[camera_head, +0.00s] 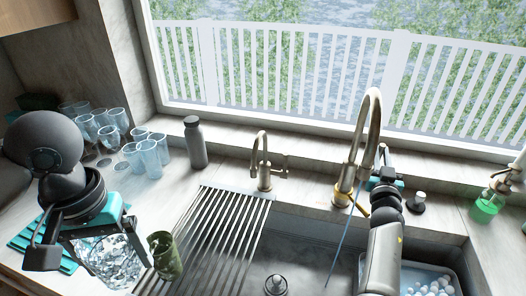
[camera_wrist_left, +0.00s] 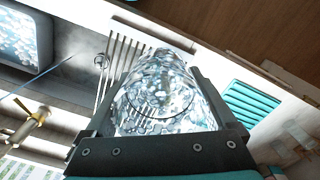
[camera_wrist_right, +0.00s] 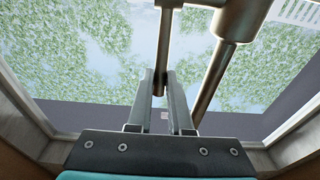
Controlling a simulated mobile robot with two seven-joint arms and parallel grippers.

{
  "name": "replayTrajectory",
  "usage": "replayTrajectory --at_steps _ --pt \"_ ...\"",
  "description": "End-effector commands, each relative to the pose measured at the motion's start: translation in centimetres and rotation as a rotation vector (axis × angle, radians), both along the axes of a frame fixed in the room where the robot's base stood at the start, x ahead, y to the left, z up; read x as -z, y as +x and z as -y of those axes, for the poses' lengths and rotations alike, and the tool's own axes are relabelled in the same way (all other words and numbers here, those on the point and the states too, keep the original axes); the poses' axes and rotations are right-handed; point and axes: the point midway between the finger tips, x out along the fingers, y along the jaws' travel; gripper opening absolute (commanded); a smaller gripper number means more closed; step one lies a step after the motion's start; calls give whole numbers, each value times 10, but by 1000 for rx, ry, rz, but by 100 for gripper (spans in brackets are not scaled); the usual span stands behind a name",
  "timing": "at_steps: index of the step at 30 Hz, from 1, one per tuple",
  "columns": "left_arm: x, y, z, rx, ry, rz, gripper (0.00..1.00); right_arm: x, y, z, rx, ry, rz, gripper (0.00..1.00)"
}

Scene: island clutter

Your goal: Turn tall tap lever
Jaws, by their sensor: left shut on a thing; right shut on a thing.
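The tall tap (camera_head: 371,110) is a brushed-metal gooseneck at the back of the sink, with a yellow part (camera_head: 357,203) low on it. My right gripper (camera_head: 374,178) is beside and partly behind the tap. In the right wrist view its fingers (camera_wrist_right: 165,90) are shut on a thin metal rod (camera_wrist_right: 160,48), which looks like the tap lever, next to a thicker tube (camera_wrist_right: 225,62). The exact contact is hidden in the head view. My left gripper (camera_head: 112,262) is shut on a clear patterned glass (camera_wrist_left: 155,90) over the left counter.
A shorter tap (camera_head: 263,165) stands left of the tall one. A thin blue line (camera_head: 343,245) slants from near the tall tap into the sink. A green cup (camera_head: 165,258) stands by the drying rack (camera_head: 225,225). A dark bottle (camera_head: 195,145) and several glasses stand at left.

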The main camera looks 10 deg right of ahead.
Motion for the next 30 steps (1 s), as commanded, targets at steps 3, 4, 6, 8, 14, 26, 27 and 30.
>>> replayTrajectory --at_steps 3,4,6,8,14,26,27,30 --pt "0 0 0 0 0 1 18 5 -3 -1 3 -10 32 0" --pt "0 0 0 0 0 1 18 6 -4 -1 5 -14 41 0" --pt "0 0 0 0 0 1 18 7 -7 -4 8 -25 65 0" --pt "0 0 0 0 0 1 18 10 -9 -5 4 -41 86 0" --pt "0 0 0 0 0 1 18 16 -16 -10 2 -93 180 0" --pt "0 0 0 0 0 1 18 22 -28 -16 5 -175 322 20" --pt "0 0 0 0 0 1 18 22 -28 -16 4 -175 321 25" --pt "0 0 0 0 0 1 18 21 -28 -16 4 -176 322 36"
